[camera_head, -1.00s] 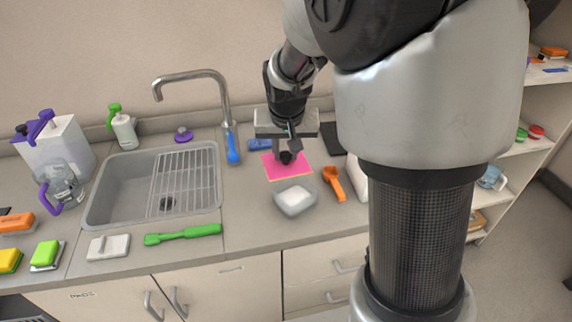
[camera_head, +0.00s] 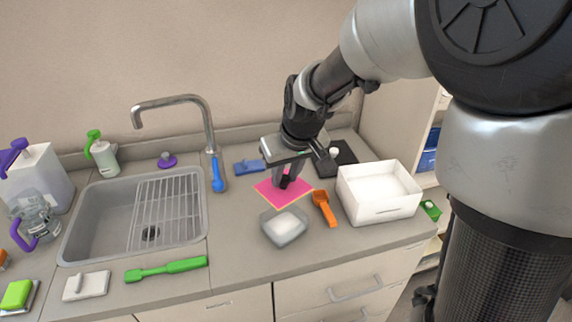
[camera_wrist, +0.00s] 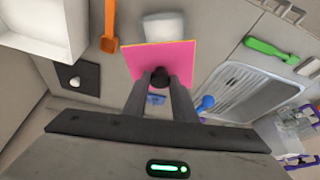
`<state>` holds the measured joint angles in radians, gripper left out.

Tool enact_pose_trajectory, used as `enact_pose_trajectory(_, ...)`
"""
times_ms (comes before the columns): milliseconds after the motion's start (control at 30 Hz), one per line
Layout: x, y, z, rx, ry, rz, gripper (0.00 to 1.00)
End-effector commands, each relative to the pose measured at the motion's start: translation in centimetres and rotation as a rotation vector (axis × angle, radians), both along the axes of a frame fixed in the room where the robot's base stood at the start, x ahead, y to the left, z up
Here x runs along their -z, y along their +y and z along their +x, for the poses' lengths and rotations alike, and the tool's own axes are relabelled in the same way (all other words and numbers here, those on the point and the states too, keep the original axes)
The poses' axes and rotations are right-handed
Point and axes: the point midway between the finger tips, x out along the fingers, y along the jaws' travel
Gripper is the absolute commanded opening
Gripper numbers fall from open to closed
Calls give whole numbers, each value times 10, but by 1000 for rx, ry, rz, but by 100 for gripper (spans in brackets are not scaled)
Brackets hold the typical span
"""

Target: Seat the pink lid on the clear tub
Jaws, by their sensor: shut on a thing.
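The pink lid (camera_head: 270,190) is a flat square with an orange edge and a dark knob in its middle. My gripper (camera_head: 285,180) points down and is shut on the knob. In the wrist view the lid (camera_wrist: 150,60) hangs level between the fingers (camera_wrist: 161,78). The clear tub (camera_head: 284,238), with something white inside, stands on the counter just in front of the lid. In the wrist view the tub (camera_wrist: 164,27) shows beyond the lid's edge, partly covered by it. The lid's height above the counter is hard to tell.
An orange scoop-like tool (camera_head: 325,208) and a white open box (camera_head: 378,205) stand right of the tub. A dark mat (camera_head: 338,158) lies behind, a blue item (camera_head: 249,166) behind left. The sink (camera_head: 100,225) is left; a green tool (camera_head: 166,269) lies at its front. Counter in front of the tub is clear.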

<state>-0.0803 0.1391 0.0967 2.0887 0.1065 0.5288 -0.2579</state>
Motion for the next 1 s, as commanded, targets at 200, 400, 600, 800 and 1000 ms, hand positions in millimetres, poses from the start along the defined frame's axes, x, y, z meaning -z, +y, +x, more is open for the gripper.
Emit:
enact_pose_trajectory(200,5,0,0,1,0,-1,0)
enact_pose_trajectory(400,23,0,0,2,1,0,0)
enact_pose_trajectory(600,47,0,0,2,2,0,0)
enact_pose_trajectory(800,69,0,0,2,1,0,0)
enact_pose_trajectory(1000,78,0,0,2,0,0,0)
